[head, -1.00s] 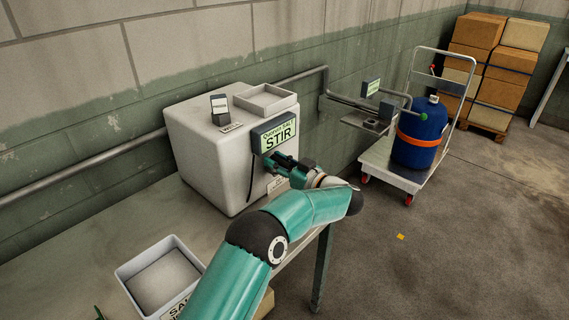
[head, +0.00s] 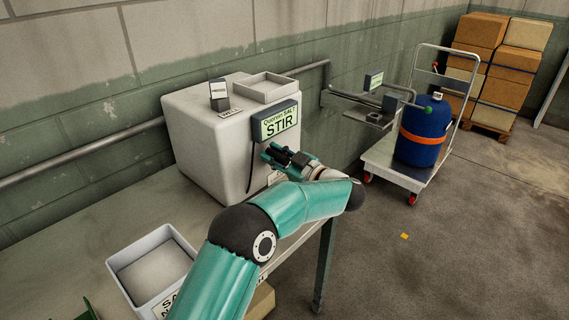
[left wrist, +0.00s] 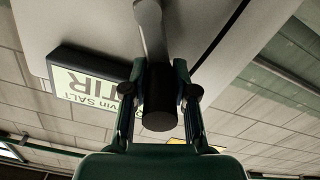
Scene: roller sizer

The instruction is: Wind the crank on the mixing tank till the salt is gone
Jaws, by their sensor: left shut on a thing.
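The mixing tank (head: 205,150) is a pale grey box on the table, with a sign (head: 276,123) reading "Quorvin SALT STIR" on its front. The sign also shows, turned over, in the left wrist view (left wrist: 92,92). My left gripper (head: 270,152) is at the tank's front, just below the sign. In the left wrist view its fingers are shut on the dark crank handle (left wrist: 159,108), and the grey crank arm (left wrist: 152,35) runs up from it. The crank is mostly hidden behind the gripper in the head view. Salt inside the tank cannot be seen. My right gripper is not in view.
An open tray (head: 265,84) and a small dark box (head: 218,95) sit on the tank. A white bin (head: 178,243) labelled for salt stands on the table at lower left. A trolley (head: 398,178) with a blue drum (head: 423,140) stands to the right.

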